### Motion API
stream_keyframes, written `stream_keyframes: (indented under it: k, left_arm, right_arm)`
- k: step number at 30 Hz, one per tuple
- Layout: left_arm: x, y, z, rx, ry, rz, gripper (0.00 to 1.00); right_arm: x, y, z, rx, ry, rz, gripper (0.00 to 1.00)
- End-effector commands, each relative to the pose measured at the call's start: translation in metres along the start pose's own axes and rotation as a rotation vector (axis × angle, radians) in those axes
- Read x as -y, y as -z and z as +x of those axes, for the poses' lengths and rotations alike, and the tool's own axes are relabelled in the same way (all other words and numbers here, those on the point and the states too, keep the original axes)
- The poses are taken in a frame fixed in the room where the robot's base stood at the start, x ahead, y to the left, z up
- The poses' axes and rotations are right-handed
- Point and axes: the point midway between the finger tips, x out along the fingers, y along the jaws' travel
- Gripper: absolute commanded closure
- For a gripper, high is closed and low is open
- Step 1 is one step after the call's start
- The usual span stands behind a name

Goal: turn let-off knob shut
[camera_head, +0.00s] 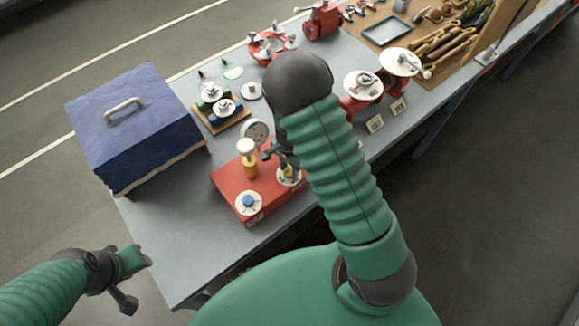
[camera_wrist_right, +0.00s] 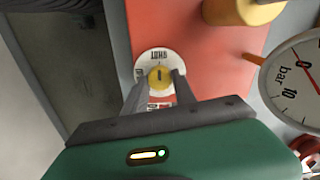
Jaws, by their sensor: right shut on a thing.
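A red box (camera_head: 232,183) on the bench carries the let-off knob (camera_head: 288,174), small and yellow on a white dial. In the right wrist view the knob (camera_wrist_right: 160,76) sits between my two fingers. A dark line crosses its face, and upside-down lettering that looks like SHUT is on the dial's far edge (camera_wrist_right: 157,54). My right gripper (camera_wrist_right: 158,88) is shut on the knob. In the head view my right gripper (camera_head: 279,160) reaches down over the box and partly hides the dial. My left gripper (camera_head: 136,280) hangs empty off the bench's near left; its opening is unclear.
The box also holds a blue knob (camera_head: 249,201), a yellow post with a pale top (camera_head: 248,160) and a gauge (camera_head: 257,131), also large in the wrist view (camera_wrist_right: 297,85). A blue case (camera_head: 133,130) stands left. Red stands (camera_head: 362,88) are right. Bare bench lies front left.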

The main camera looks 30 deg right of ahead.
Motion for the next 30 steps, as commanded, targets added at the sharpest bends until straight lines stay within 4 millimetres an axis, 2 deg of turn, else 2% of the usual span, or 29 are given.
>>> stream_keyframes:
  k: [10,11,15,25,28,30]
  left_arm:
    - [0.0,0.0,0.0,0.0,0.0,0.0,0.64]
    - [0.0,0.0,0.0,0.0,0.0,0.0,0.64]
    - [0.0,0.0,0.0,0.0,0.0,0.0,0.64]
    - [0.0,0.0,0.001,0.0,0.0,0.0,0.64]
    - [0.0,-0.001,0.004,0.0,0.0,0.0,0.64]
    - [0.0,-0.002,0.008,0.0,0.0,0.0,0.64]
  right_arm:
    - [-0.001,-0.003,0.002,0.006,-0.004,0.001,1.0]
    - [-0.001,-0.003,0.002,0.006,-0.004,0.001,0.64]
    - [-0.001,-0.002,0.001,0.004,-0.003,0.001,0.46]
    - [0.0,-0.001,-0.002,0.001,0.001,0.0,0.46]
    - [0.002,-0.001,-0.013,-0.001,0.004,-0.001,0.46]
    - [0.002,-0.001,-0.028,-0.001,0.006,-0.002,0.46]
